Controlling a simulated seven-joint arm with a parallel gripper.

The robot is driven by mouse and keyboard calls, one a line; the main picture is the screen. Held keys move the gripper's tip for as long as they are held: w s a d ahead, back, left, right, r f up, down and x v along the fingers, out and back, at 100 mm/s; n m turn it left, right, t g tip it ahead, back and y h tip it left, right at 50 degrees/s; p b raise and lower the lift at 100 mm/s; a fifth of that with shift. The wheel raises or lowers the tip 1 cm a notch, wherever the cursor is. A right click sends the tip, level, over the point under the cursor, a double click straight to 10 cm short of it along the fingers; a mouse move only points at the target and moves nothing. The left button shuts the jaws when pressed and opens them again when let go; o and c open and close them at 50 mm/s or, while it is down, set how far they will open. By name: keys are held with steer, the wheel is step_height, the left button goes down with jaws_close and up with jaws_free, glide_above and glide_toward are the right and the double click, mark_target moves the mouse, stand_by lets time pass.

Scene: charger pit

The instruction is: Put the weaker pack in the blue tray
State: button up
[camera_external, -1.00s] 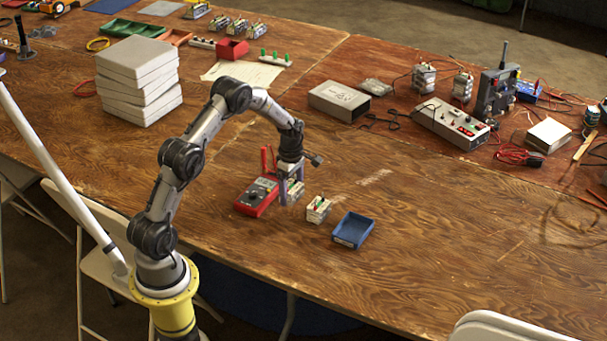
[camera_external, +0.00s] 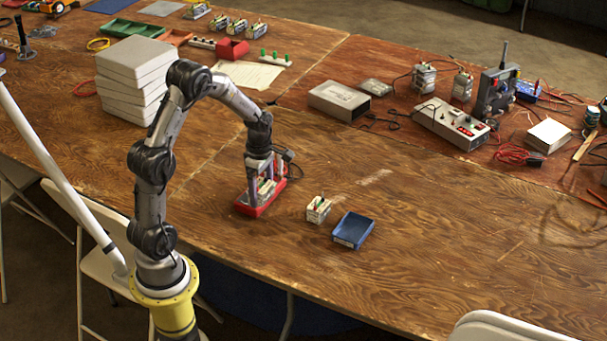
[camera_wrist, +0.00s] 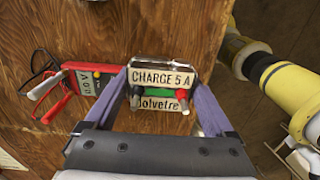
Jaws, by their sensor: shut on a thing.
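My gripper (camera_external: 265,184) is shut on a pale battery pack (camera_external: 266,190), upright between its two fingers. In the wrist view the held pack (camera_wrist: 161,76) shows a "CHARGE 5 A" label, a green strip and dark and red terminals. The red meter (camera_external: 250,208) is largely hidden by the gripper and pack in the external view. In the wrist view the meter (camera_wrist: 90,83) lies left of the held pack; its display is too small to read surely. A second pack (camera_external: 318,209) stands on the table to the right. The blue tray (camera_external: 346,243) beside it looks empty.
A stack of pale boxes (camera_external: 130,82) stands at the back left. A grey box (camera_external: 339,101) and a charger unit (camera_external: 450,122) with cables are at the back right. Red and black leads (camera_wrist: 44,86) lie by the meter. The wooden table right of the tray is clear.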

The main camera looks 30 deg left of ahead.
steer(key=d, duration=1.5)
glide_above(353, 232)
steer(key=shift+m, duration=0.3)
step_height(353, 232, down, 9)
steer(key=shift+s+f, duration=0.1)
steer(key=shift+s, duration=0.05)
steer(key=shift+f, duration=1.65)
steer(key=shift+f, duration=0.15)
steer(key=o, duration=1.6)
steer(key=shift+f, duration=0.1)
steer(key=shift+c, duration=0.2)
